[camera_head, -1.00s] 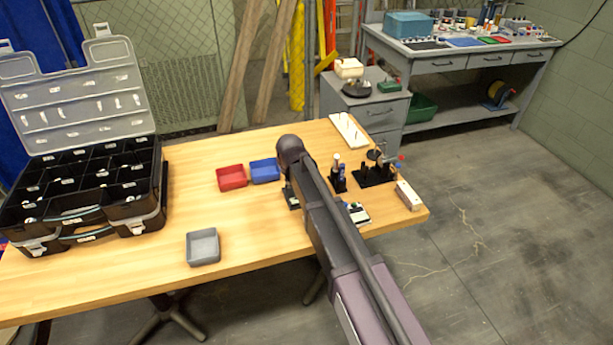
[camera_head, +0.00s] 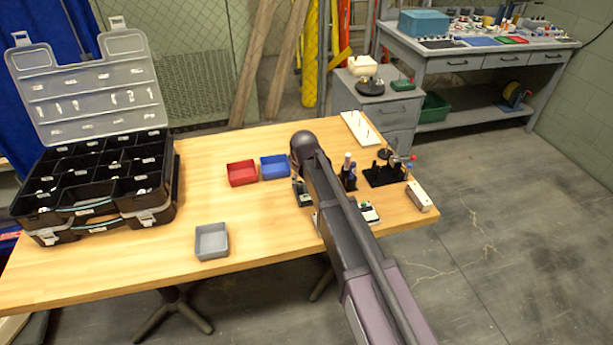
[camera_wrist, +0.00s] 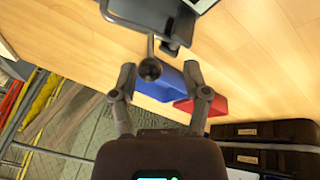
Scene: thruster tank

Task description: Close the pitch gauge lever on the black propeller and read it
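In the wrist view my gripper (camera_wrist: 160,80) is open, with its two fingers apart. A dark round knob (camera_wrist: 150,69) on a thin rod shows between the fingertips; I cannot tell whether either finger touches it. The rod leads up to a dark device (camera_wrist: 152,20), cut off by the top edge, probably the pitch gauge with its lever. In the head view my arm hides the gripper and most of that device; a small dark part (camera_head: 304,199) shows beside the arm. No propeller is clearly recognizable, and no reading is legible.
A blue tray (camera_head: 274,166) and a red tray (camera_head: 242,173) lie left of my arm. A grey tray (camera_head: 212,241) is near the front edge. A black organizer (camera_head: 95,190) stands at left. A black stand (camera_head: 385,177) and a white pegged board (camera_head: 361,129) are at right.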

